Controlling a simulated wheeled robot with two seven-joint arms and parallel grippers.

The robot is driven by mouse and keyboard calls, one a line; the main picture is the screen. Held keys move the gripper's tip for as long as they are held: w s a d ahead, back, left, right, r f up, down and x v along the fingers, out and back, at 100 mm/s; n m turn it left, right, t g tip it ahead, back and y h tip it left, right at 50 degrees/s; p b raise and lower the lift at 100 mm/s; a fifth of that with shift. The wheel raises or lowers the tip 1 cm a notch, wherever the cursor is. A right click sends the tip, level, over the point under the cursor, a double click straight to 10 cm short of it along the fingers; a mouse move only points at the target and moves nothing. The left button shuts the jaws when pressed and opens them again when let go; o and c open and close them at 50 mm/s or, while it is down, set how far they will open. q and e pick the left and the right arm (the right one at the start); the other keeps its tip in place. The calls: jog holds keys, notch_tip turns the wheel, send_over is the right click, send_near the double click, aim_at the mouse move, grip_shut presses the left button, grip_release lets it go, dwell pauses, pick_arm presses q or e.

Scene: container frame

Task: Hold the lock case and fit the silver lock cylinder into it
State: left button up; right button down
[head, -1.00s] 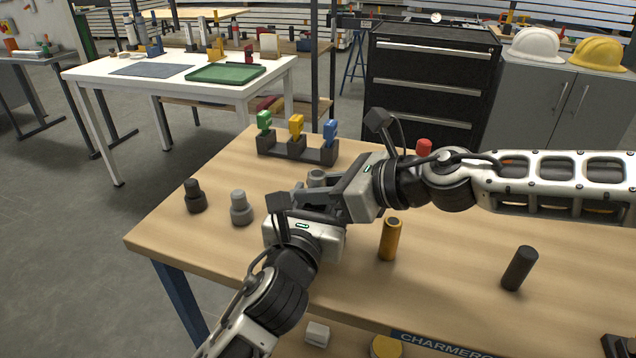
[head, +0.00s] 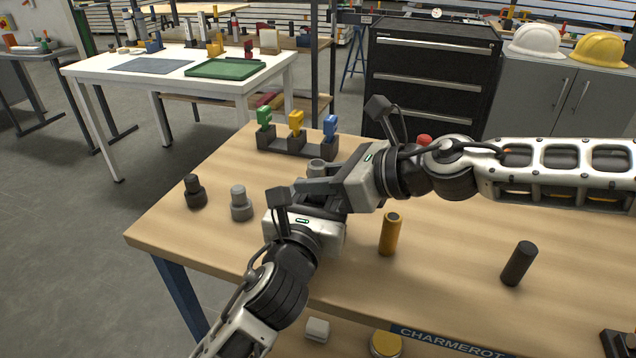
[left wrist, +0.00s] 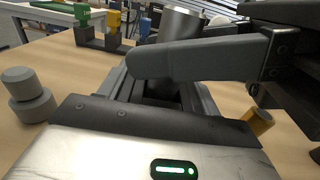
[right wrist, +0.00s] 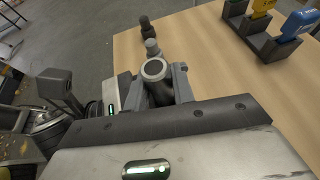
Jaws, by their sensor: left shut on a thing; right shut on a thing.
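The silver lock cylinder (head: 316,165) stands upright with its ringed top above the fingers. It also shows in the left wrist view (left wrist: 178,22) and the right wrist view (right wrist: 154,69). My right gripper (head: 322,185) is shut on it from the right. My left gripper (head: 300,200) is shut low down at the same spot, on a dark part (left wrist: 160,90) that appears to be the lock case. The grippers are close together, one finger of the right crossing the left wrist view. Fingers hide the joint, so I cannot tell how deep the cylinder sits.
A brass cylinder (head: 390,234) and a black cylinder (head: 518,263) stand to the right. A black stepped piece (head: 195,191) and a grey one (head: 241,203) stand left. Behind is a dark rack (head: 300,148) with green, yellow and blue keys. The table's front right is mostly clear.

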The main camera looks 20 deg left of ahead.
aim_at(318, 163)
jog(key=shift+r, duration=2.75)
jog(key=shift+f, duration=0.1)
jog(key=shift+f, duration=1.4)
jog(key=shift+f, duration=2.05)
jog(key=c, duration=1.1)
grip_release()
jog(key=shift+s+f, duration=0.1)
jog(key=shift+f, duration=0.05)
jog(key=shift+s, duration=0.1)
